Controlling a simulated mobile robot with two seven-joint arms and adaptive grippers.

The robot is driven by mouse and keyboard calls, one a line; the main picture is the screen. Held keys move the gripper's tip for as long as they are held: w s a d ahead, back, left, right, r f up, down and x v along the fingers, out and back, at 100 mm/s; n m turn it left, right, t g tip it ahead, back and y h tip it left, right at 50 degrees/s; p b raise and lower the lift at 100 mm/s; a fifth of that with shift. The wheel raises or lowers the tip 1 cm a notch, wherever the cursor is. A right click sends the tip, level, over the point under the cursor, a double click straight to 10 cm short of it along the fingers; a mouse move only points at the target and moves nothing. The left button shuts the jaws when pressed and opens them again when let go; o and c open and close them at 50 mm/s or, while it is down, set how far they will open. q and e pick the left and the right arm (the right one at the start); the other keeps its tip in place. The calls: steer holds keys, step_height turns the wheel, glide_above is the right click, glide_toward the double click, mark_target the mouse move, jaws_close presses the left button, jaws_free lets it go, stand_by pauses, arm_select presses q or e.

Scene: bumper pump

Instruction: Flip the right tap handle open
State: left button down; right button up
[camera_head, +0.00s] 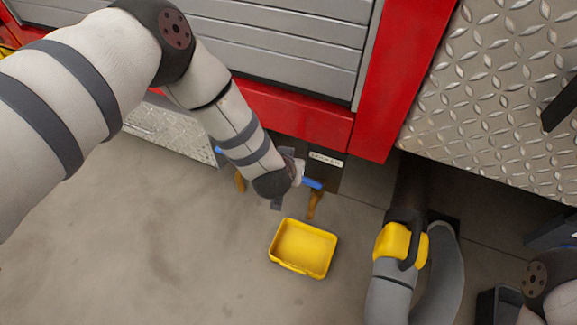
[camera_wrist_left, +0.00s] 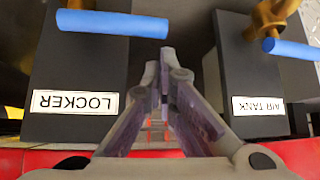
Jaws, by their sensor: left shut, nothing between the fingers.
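The right tap's blue handle (camera_head: 313,184) sits below the red bumper, with its brass spout under it. The left tap's blue handle (camera_head: 218,150) shows partly behind my arm. The left wrist view is upside down: a blue handle (camera_wrist_left: 112,23) lies crosswise by the LOCKER label (camera_wrist_left: 74,103), and another blue handle (camera_wrist_left: 290,48) with a brass tap (camera_wrist_left: 270,18) is by the AIR TANK label (camera_wrist_left: 258,106). My left gripper (camera_wrist_left: 164,62) is shut and empty between the two panels, its tips right beside the LOCKER handle's end. I cannot tell whether they touch.
A yellow tray (camera_head: 303,268) lies on the floor below the taps. A grey hose (camera_head: 390,292) with a yellow fitting (camera_head: 393,243) stands to the right. The red bumper (camera_head: 295,115) overhangs the taps. The floor at left is clear.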

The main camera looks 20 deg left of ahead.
arm_select(q)
steer(key=b+x, duration=0.1)
steer(key=x, duration=0.2)
arm_select(e)
steer(key=shift+s+f, duration=0.2)
steer(key=shift+f, duration=0.35)
arm_select(q)
steer(key=shift+s+a+n+y, duration=0.1)
steer(key=shift+s+n+y, duration=0.2)
steer(key=shift+n, duration=0.2)
arm_select(e)
steer(key=shift+w+d+r, duration=0.15)
steer(key=shift+w+d, duration=0.05)
steer(key=shift+d, duration=0.45)
